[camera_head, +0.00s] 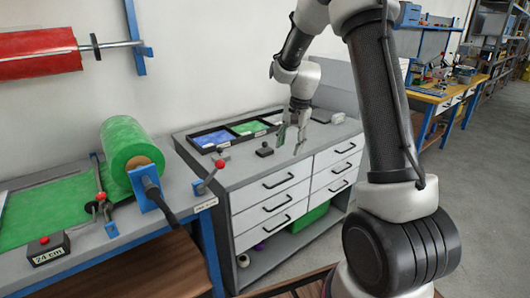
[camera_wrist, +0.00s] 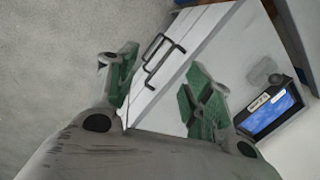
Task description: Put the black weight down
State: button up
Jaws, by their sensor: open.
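The black weight (camera_head: 264,150), a small dark block with a knob on top, stands on the grey top of the drawer cabinet (camera_head: 235,170), in front of the black tray. My gripper (camera_head: 290,140) is over the cabinet top, just right of the weight in the head view. Its green-padded fingers are spread apart with nothing between them. In the wrist view my gripper (camera_wrist: 165,85) also shows open, with white drawer fronts behind the fingers. I cannot clearly make out the weight in the wrist view.
The black tray (camera_head: 212,149) holds blue and green pieces behind the weight. A grey item (camera_head: 338,118) sits farther right on the cabinet. At left, a bench carries a green roll (camera_head: 122,140) and a red-knobbed lever (camera_head: 219,164). Free cabinet top lies around the weight.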

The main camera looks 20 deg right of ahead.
aim_at(265, 148)
jog(key=w+f+m, duration=0.1)
jog(key=w+m, duration=0.1)
jog(key=w, duration=0.2)
jog(key=w+f+m+t, duration=0.1)
jog(key=w+f+m, duration=0.1)
jog(key=w+m, duration=0.1)
jog(key=w+f+m+t, duration=0.1)
jog(key=w+f+m, duration=0.1)
jog(key=w, duration=0.3)
jog(key=shift+w+m, duration=0.35)
jog(key=shift+m, duration=0.05)
jog(key=w+r+m+t, duration=0.2)
jog(key=w+r+m, duration=0.1)
jog(key=w+m, duration=0.3)
jog(key=shift+m, duration=0.7)
jog(key=x, duration=0.4)
jog(key=s+x, duration=0.1)
jog(key=x, duration=0.2)
jog(key=shift+a+f, duration=0.2)
jog(key=shift+f, duration=0.05)
grip_shut()
